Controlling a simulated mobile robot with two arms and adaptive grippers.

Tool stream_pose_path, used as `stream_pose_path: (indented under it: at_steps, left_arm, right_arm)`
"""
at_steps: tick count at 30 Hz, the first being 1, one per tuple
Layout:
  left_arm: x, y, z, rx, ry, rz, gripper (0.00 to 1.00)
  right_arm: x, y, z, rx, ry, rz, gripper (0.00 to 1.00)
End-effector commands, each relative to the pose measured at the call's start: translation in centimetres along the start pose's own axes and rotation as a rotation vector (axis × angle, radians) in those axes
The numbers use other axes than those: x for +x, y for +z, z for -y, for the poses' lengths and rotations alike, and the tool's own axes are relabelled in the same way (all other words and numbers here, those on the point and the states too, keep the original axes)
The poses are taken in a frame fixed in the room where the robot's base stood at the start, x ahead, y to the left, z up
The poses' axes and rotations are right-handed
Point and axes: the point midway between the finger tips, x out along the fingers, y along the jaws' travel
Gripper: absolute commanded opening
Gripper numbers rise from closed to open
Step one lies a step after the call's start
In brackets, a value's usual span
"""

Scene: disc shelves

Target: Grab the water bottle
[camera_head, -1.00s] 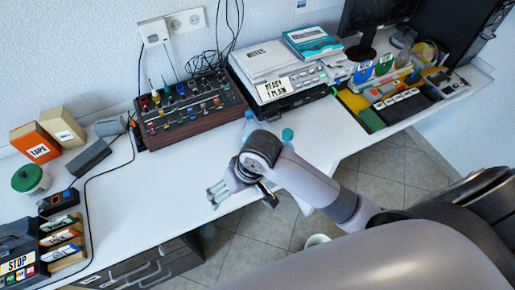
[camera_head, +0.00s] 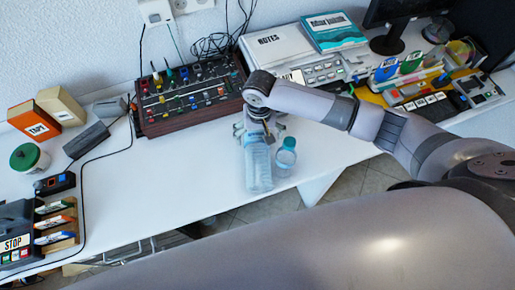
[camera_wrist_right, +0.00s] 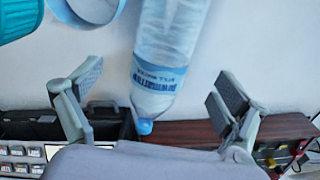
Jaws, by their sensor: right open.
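The water bottle (camera_head: 258,166) is clear, pale blue plastic, on the white desk near its front edge. In the right wrist view, the bottle (camera_wrist_right: 170,45) has a blue label band and its small blue cap points toward my gripper's palm. My right gripper (camera_head: 258,128) is at the bottle's cap end and partly hides it in the head view. In the right wrist view, the open fingers (camera_wrist_right: 158,84) are on both sides of the bottle's neck end, with visible gaps. I cannot tell contact in the head view. My left gripper is not in view.
A smaller clear blue container (camera_head: 286,158) stands close to the bottle's right. A mixer with knobs (camera_head: 190,100) is behind my gripper. A notes box (camera_head: 275,45) and books are behind my arm. The desk (camera_head: 160,190) is clear to the bottle's left.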

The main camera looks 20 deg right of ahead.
Motion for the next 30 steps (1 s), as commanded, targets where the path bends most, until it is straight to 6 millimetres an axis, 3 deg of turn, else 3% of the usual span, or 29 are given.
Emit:
stream_pose_path:
  at_steps: [3, 11, 21, 30]
  left_arm:
    - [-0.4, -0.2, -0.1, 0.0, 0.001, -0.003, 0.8]
    - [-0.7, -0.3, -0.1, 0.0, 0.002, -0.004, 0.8]
    - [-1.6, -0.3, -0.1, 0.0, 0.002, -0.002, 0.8]
    - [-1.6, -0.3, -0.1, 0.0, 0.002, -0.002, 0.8]
  right_arm:
    - [2.0, 0.1, 0.0, -0.001, 0.001, 0.003, 0.93]
    - [3.9, 0.1, 0.2, -0.002, 0.0, 0.001, 0.93]
    - [8.3, 0.4, 0.7, -0.002, 0.0, 0.001, 0.93]
    - [8.8, 0.4, 0.7, -0.003, -0.001, 0.0, 0.93]
